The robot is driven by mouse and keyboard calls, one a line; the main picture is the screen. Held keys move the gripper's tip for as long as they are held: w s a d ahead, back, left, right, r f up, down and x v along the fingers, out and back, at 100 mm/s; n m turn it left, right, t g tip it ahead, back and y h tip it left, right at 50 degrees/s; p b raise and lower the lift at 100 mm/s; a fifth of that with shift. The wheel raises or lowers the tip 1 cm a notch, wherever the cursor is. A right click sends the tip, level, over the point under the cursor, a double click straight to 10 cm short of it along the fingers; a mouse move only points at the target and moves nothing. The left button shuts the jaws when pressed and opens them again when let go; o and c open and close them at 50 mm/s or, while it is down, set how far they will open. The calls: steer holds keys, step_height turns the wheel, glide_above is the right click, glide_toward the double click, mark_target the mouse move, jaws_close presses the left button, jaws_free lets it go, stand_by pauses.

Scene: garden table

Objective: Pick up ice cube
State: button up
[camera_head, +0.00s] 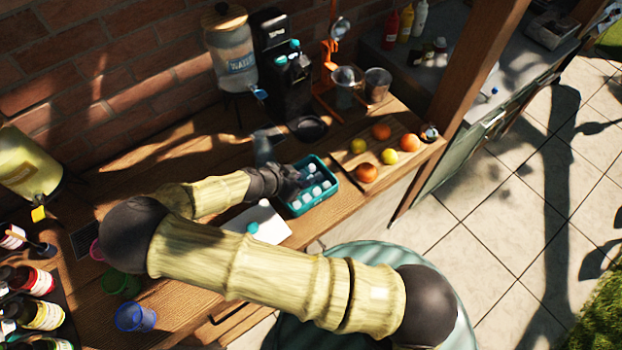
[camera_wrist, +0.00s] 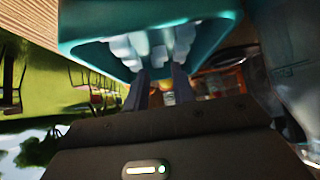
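A teal tray (camera_head: 333,181) holds several whitish ice cubes (camera_head: 314,190) and stands on the wooden counter. In the wrist view the tray (camera_wrist: 215,35) fills the upper middle, with ice cubes (camera_wrist: 150,46) clustered inside it. My gripper (camera_head: 296,180) is at the tray's left side in the head view, partly overlapping it. In the wrist view the two dark fingers of my gripper (camera_wrist: 160,84) stand apart, pointing at the cubes, with a gap between them. No cube clearly shows held. Whether the fingertips touch a cube cannot be told.
A wooden board with oranges and lemons (camera_head: 366,173) lies right of the tray. A clear glass (camera_head: 264,147) stands behind my gripper. A white board (camera_head: 270,234) lies in front. A black machine (camera_head: 284,75) and a water dispenser (camera_head: 230,52) stand at the back; coloured cups (camera_head: 136,317) are front left.

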mark_target(310, 178)
steer(key=b+x, duration=0.1)
steer(key=x, duration=0.4)
steer(key=shift+w+b, duration=0.2)
steer(key=shift+b, duration=0.1)
steer(key=shift+s, duration=0.1)
steer(key=shift+c, duration=0.4)
jaws_close()
